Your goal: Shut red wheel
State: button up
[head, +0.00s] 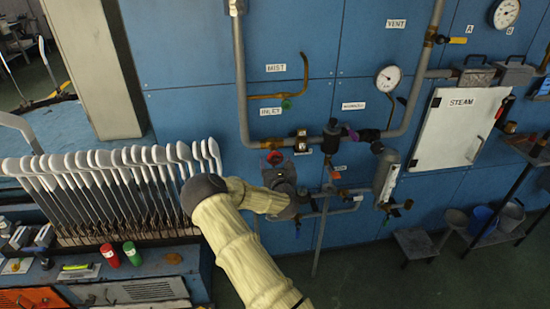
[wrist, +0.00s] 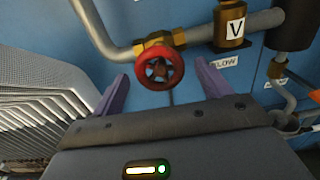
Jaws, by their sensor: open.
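The red wheel (wrist: 160,69) is a small round handwheel on a brass valve in a grey pipe. In the wrist view it lies ahead of my gripper (wrist: 160,88), between and beyond the two purple fingers. The fingers stand wide apart with nothing between them, and I see no contact with the wheel. In the head view the red wheel (head: 274,158) shows small on the blue wall, just above the end of my arm. My gripper (head: 272,172) is there too, with its fingers partly hidden by the wrist.
A rack of white sock boards (head: 110,175) stands close on the left. Pipes, a gauge (head: 388,79) and a grey cylinder (head: 386,175) are on the wall to the right. A white STEAM cabinet (head: 460,128) is farther right. A brass valve marked V (wrist: 231,25) sits beside the wheel.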

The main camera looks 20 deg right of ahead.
jog(key=shift+x, duration=1.25)
jog(key=c, duration=1)
